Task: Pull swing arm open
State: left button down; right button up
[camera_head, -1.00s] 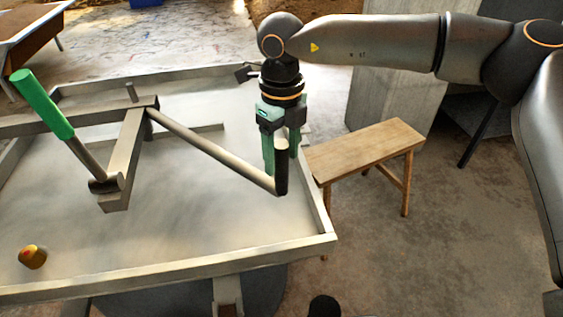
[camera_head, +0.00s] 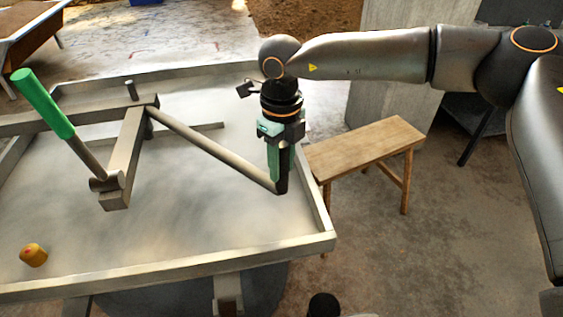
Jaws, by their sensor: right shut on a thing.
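The swing arm (camera_head: 212,148) is a grey bar running from a post at the upper left of the tray down to the right, ending in a short upright dark handle (camera_head: 283,187). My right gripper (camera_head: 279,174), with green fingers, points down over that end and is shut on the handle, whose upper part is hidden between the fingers. A lever with a green grip (camera_head: 42,103) leans up to the left from a grey bracket (camera_head: 123,155). My left gripper is not in view.
The shallow grey tray (camera_head: 170,265) has raised rims around the mechanism. A small orange-yellow object (camera_head: 33,254) lies at its left front. A wooden bench (camera_head: 365,148) stands close on the right, before a concrete block (camera_head: 395,70). The tray's front middle is clear.

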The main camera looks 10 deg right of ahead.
grip_shut()
dwell(0.8)
